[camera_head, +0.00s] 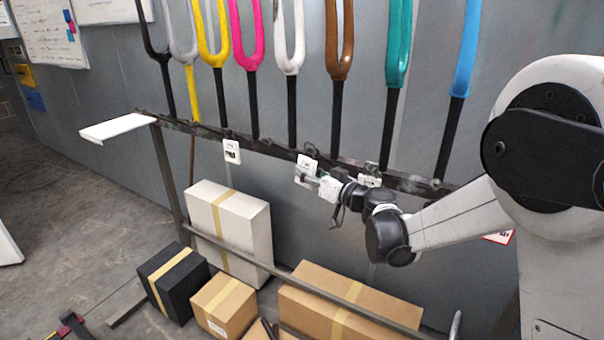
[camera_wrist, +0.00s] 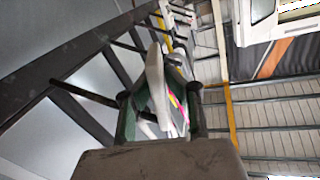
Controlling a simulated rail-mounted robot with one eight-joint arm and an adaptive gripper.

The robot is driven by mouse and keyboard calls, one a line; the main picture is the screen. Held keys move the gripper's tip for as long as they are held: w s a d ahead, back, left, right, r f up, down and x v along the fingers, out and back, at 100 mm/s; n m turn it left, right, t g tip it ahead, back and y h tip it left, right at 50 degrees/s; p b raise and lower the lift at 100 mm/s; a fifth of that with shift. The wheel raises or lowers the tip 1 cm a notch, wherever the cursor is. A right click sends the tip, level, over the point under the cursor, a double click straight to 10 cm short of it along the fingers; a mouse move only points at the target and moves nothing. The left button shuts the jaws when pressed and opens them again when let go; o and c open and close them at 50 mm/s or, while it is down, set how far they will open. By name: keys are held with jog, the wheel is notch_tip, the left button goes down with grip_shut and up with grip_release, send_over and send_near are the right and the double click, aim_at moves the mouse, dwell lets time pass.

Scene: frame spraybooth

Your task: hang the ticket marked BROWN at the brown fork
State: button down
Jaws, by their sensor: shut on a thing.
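The brown fork (camera_head: 339,45) hangs upright on the wall between the white fork (camera_head: 289,40) and the teal fork (camera_head: 397,50). Its black stem runs down to the hook rail (camera_head: 262,146). My gripper (camera_head: 314,181) is shut on a white ticket (camera_head: 303,165) in front of the rail, between the lower ends of the white and brown stems. I cannot read the ticket's marking or tell whether it touches a hook. In the wrist view a thin white piece (camera_wrist: 156,85), seen nearly edge-on, stands between my gripper's fingers (camera_wrist: 162,105).
Another white ticket (camera_head: 232,152) hangs at the rail to the left, and one (camera_head: 369,181) is partly hidden behind my wrist. A white shelf (camera_head: 117,127) juts out at the rail's left end. Boxes (camera_head: 229,228) stand below, behind a low bar (camera_head: 290,275).

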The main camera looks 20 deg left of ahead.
jog(key=shift+w+d+f, duration=0.1)
jog(key=shift+w+d, duration=0.05)
jog(key=shift+w, duration=0.75)
jog(key=shift+w+d+f+b, duration=0.1)
jog(key=shift+w+f+b, duration=0.2)
jog(key=shift+f+b, duration=0.3)
jog(key=shift+w+f+b, duration=0.3)
jog(key=shift+f+b, duration=0.2)
jog(key=shift+f, duration=0.15)
jog(key=c, duration=1.7)
grip_release()
jog(key=shift+d, duration=0.1)
jog(key=s+d+r+m+h, duration=0.2)
jog(key=s+d+h, duration=0.1)
jog(key=s+d, duration=0.65)
jog(key=s+d+r+m+h, duration=0.2)
jog(key=s+d+h, duration=0.35)
jog(key=d, duration=0.75)
jog(key=s+d+f+m+h, duration=0.1)
jog(key=s+d+m+h, duration=0.1)
jog(key=s+d, duration=0.5)
jog(key=s+d+f+m+h, duration=0.2)
jog(key=s+d+h, duration=0.1)
jog(key=s+d, duration=0.4)
jog(key=s+d+f+m+h, duration=0.2)
jog(key=s+d+h, duration=0.1)
jog(key=s+d, duration=0.5)
jog(key=shift+d+m, duration=0.3)
jog(key=shift+d, duration=0.1)
